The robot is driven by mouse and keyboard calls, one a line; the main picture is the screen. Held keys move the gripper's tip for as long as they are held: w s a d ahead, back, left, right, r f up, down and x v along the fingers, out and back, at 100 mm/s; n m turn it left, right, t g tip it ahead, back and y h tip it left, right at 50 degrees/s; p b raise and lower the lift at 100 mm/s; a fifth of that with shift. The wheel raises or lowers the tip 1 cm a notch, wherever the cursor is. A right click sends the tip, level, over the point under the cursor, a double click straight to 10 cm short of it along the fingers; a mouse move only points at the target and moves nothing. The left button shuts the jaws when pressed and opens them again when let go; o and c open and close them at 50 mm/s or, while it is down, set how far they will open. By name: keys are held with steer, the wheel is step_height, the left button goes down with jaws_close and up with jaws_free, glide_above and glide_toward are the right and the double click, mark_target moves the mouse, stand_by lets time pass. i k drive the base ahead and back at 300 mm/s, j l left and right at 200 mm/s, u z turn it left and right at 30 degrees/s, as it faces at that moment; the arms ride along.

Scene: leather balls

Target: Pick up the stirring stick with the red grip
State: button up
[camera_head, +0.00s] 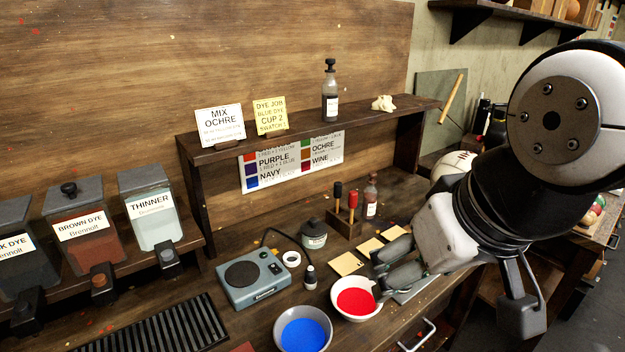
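A stick with a red grip (353,200) stands upright in a small wooden holder (344,228) on the bench. A stick with a black grip (338,193) stands just left of it in the same holder. My gripper (378,271) is in front of and to the right of the holder, above the bench beside the bowl of red dye. Its fingers look spread apart, with nothing seen between them. It is clear of the red-grip stick. The lower ends of both sticks are hidden in the holder.
A bowl of red dye (356,300) and a bowl of blue dye (303,331) are at the front. A small bottle (371,196) stands right behind the holder. A jar (314,235) and a hot plate (254,278) are to its left. A shelf (300,128) overhangs behind.

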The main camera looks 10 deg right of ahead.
mark_target(353, 201)
steer(key=z, duration=0.25)
steer(key=j+u, duration=0.2)
steer(key=u, duration=1.3)
steer(key=k+l+z, duration=0.15)
steer(key=z, duration=1.35)
steer(key=l+u, duration=0.45)
steer(key=k+l+u, duration=0.1)
steer(key=l+u, duration=0.4)
steer(key=l, duration=0.1)
